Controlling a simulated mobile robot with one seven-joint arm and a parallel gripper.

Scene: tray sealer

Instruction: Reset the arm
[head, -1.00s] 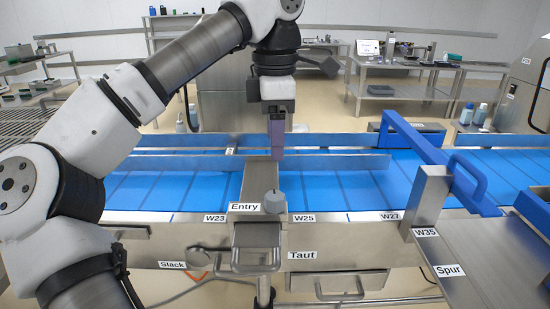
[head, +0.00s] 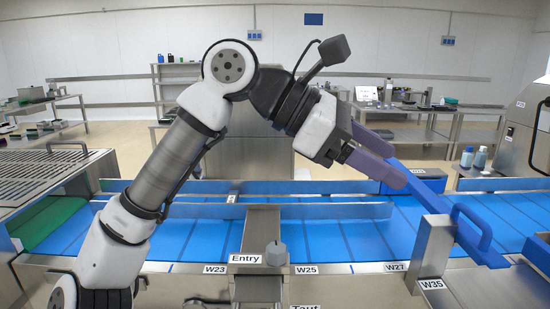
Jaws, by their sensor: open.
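My gripper (head: 398,163) is in the head view, right of centre, above the blue conveyor. Its two purple fingers point to the right and slightly down. They are apart with nothing between them. My arm rises from the lower left, bends at a high elbow and slopes down to the right. In the picture the fingers overlap the far end of the blue gate arm (head: 445,205); I cannot tell how far apart they are in depth.
The blue conveyor (head: 320,240) with metal side rails runs across. A grey knob (head: 276,254) stands by the Entry plate (head: 246,259). A metal post (head: 433,245) stands near W35. Bottles (head: 480,158) stand at the right. A steel table (head: 410,108) is behind.

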